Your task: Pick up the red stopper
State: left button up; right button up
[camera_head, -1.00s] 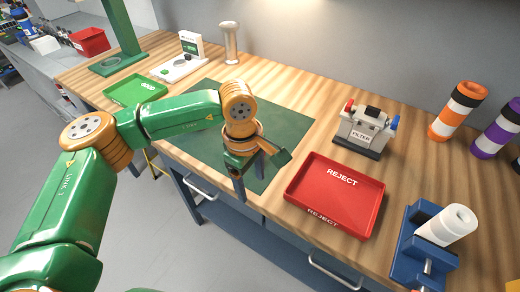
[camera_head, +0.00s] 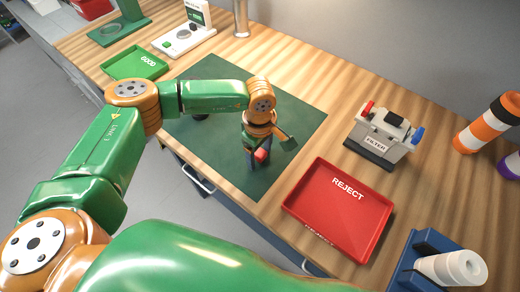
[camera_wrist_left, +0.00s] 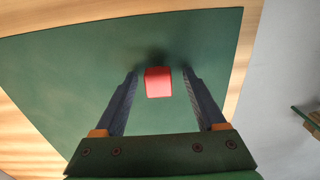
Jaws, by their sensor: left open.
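The red stopper (camera_head: 262,156) shows in the head view as a small red block at my left gripper, partly covered by it. In the left wrist view the stopper (camera_wrist_left: 158,82) lies over the green mat, between the two dark fingers near their tips. Gaps show on both sides of it. My left gripper (camera_wrist_left: 160,75) is open and points down at the mat; it also shows in the head view (camera_head: 256,159). My right gripper is not in view.
The green mat (camera_head: 300,115) is mostly clear. The red REJECT tray (camera_head: 345,200) lies to its right, with the FILTER unit (camera_head: 385,135) behind. The green GOOD tray (camera_head: 135,64) is at the left. A dark object behind my left forearm is mostly hidden.

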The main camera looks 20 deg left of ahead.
pick_arm(q)
jog(key=shift+w+f, duration=0.15)
jog(key=shift+w, duration=0.1)
jog(key=shift+s, duration=0.2)
jog(key=c, duration=1.1)
jog(key=shift+w, duration=0.1)
grip_shut()
jog(key=shift+r, duration=0.2)
